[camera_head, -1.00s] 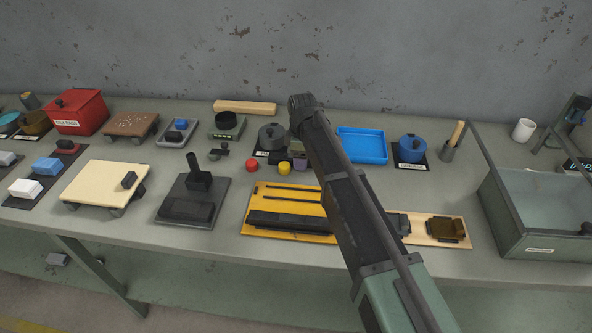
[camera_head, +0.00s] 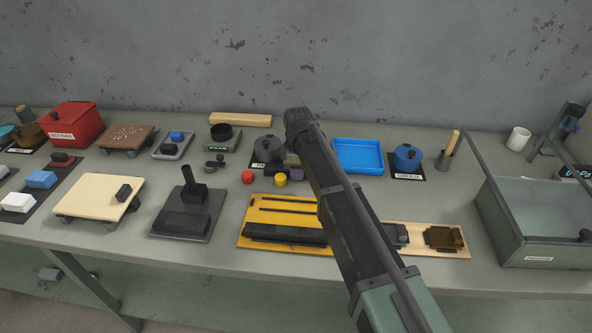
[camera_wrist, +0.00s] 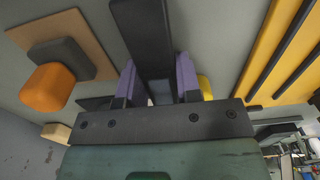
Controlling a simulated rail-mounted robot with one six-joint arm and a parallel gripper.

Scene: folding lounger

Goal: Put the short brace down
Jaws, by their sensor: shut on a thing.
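My gripper (camera_wrist: 157,85) has purple fingers, shut on a dark flat bar, which I take for the short brace (camera_wrist: 142,30). The bar runs from between the fingers to the top edge of the wrist view. In the head view, my arm hides much of the gripper (camera_head: 297,172); a purple finger shows left of the arm, behind the yellow board (camera_head: 270,199). The yellow board carries thin dark strips and a thick dark piece (camera_head: 285,234). I cannot tell whether the bar touches the bench.
A red knob (camera_head: 247,176) and a yellow knob (camera_head: 281,180) stand close by the gripper. A dark pot (camera_head: 268,149) and a blue tray (camera_head: 358,156) are behind.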

